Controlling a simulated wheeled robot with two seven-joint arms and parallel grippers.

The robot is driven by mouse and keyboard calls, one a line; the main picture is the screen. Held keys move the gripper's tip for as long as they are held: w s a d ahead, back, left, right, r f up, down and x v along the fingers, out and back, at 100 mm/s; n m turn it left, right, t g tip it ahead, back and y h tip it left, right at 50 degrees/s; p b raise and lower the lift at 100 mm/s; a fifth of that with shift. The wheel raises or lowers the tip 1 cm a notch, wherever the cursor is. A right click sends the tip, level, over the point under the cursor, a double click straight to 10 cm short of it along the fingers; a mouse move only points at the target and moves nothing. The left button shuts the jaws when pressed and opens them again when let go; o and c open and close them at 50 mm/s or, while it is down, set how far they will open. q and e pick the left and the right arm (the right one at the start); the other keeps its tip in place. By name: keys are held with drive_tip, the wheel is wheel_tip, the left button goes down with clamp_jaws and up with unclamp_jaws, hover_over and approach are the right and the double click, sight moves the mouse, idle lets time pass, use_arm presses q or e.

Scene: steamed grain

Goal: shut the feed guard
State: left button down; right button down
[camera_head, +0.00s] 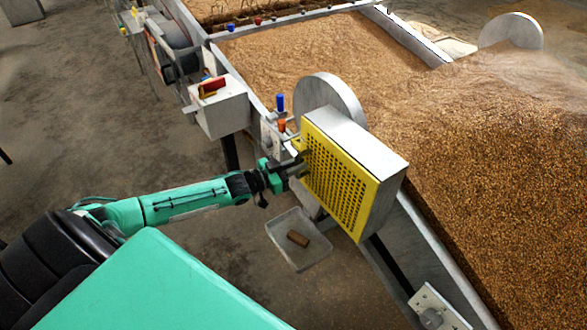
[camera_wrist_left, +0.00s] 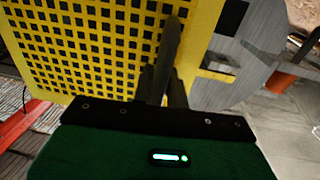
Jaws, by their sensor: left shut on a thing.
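The feed guard is a yellow perforated panel (camera_head: 338,180) on the near left face of a grey box-shaped housing (camera_head: 372,148). It lies close along that face, and I cannot tell whether a narrow gap remains. My left gripper (camera_head: 301,160) is at the guard's upper left edge, shut on it. In the left wrist view the guard (camera_wrist_left: 75,45) fills the upper left, and the dark fingers (camera_wrist_left: 165,70) lie against its yellow border. The fingers hide the exact spot they grip. My right gripper is out of view.
Grain beds (camera_head: 490,130) lie right; open floor (camera_head: 100,140) lies left.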

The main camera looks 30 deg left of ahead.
use_arm(q)
drive_tip(key=c, duration=1.8)
unclamp_jaws()
drive_tip(key=shift+r, duration=0.1)
drive_tip(key=o, duration=0.3)
drive_tip(key=shift+w, duration=0.2)
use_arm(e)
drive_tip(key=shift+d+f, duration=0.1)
use_arm(q)
drive_tip(key=v, duration=1.3)
drive_tip(key=shift+s+p, duration=0.35)
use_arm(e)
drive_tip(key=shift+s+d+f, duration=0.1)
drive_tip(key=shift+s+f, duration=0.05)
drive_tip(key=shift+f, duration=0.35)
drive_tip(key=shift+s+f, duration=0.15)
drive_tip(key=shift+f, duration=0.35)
use_arm(q)
drive_tip(key=shift+a, duration=0.15)
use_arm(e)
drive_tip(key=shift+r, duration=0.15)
